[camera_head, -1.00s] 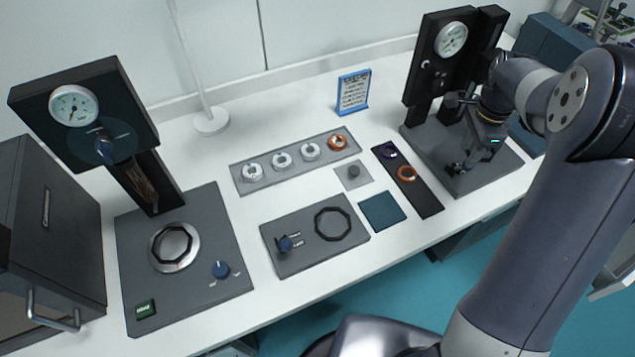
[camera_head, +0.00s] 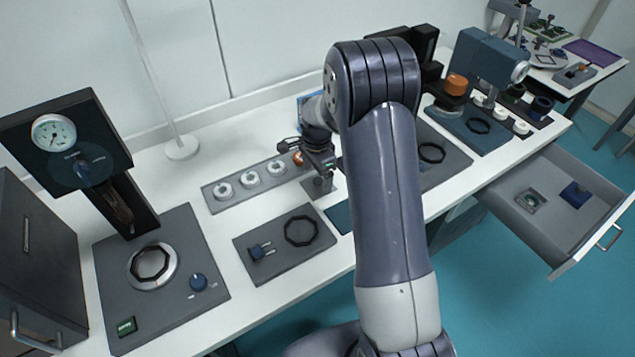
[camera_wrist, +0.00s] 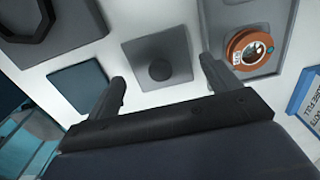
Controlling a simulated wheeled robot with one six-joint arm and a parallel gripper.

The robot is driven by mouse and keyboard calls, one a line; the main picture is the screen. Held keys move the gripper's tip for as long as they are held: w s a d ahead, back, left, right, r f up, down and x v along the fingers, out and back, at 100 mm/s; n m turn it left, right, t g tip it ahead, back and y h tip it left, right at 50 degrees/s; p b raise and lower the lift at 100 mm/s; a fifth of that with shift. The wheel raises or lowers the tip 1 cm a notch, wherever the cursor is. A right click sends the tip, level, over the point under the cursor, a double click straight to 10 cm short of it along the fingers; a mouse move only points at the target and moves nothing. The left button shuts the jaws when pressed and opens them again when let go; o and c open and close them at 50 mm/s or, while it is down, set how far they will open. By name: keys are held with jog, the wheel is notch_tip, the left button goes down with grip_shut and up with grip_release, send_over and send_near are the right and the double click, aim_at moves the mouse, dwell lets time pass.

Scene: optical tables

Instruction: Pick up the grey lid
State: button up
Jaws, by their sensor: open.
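The grey lid (camera_wrist: 150,50) is a small square grey plate with a dark round knob (camera_wrist: 159,70) in its middle. It lies flat on the white table. In the head view the lid (camera_head: 325,190) is partly hidden by my gripper. My gripper (camera_head: 318,168) is over the lid, pointing down. In the wrist view my gripper (camera_wrist: 163,74) is open and empty, with the knob between and just beyond its fingertips. I cannot tell the exact height of the fingertips above the lid.
A grey strip (camera_head: 232,200) with white rings and an orange-ringed part (camera_wrist: 248,50) lies close beside the lid. A teal pad (camera_wrist: 78,86) and a grey plate with a black ring (camera_head: 300,231) are nearby. A blue-framed sign (camera_wrist: 306,98) stands behind. An open drawer (camera_head: 562,240) is at right.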

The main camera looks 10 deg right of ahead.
jog(key=shift+f, duration=1.15)
jog(key=shift+c, duration=0.5)
jog(key=c, duration=0.7)
jog(key=shift+o, duration=0.2)
jog(key=shift+r, duration=0.1)
